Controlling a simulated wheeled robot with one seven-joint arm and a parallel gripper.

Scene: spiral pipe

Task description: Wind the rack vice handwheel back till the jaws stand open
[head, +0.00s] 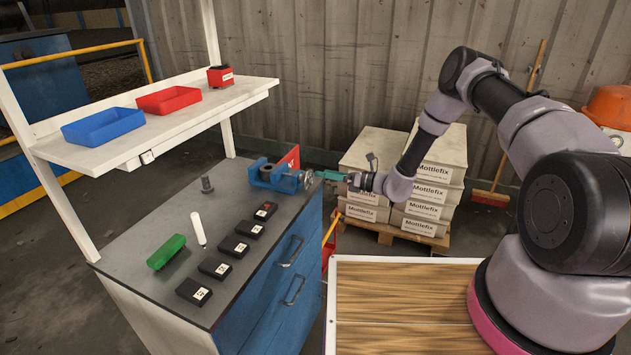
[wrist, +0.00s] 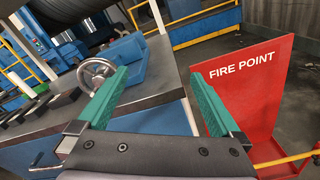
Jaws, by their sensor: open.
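The blue vice (head: 272,175) is on the far right corner of the grey bench top. It also shows in the wrist view (wrist: 128,48). Its silver handwheel (head: 307,180) faces my gripper; in the wrist view the wheel (wrist: 97,72) is left of my left finger, which partly overlaps it. The gap between the vice jaws cannot be made out. My gripper (head: 320,175), with teal fingers, is open and empty just right of the wheel. In the wrist view the space between the fingertips (wrist: 158,76) holds nothing, and I cannot tell whether a finger touches the wheel.
A red FIRE POINT board (wrist: 250,80) stands close behind my right finger. Black labelled blocks (head: 233,246), a green brush (head: 166,251) and a white bottle (head: 198,228) are on the bench. A shelf (head: 190,118) with bins hangs above. Mottlefix boxes (head: 430,190) are stacked behind my arm.

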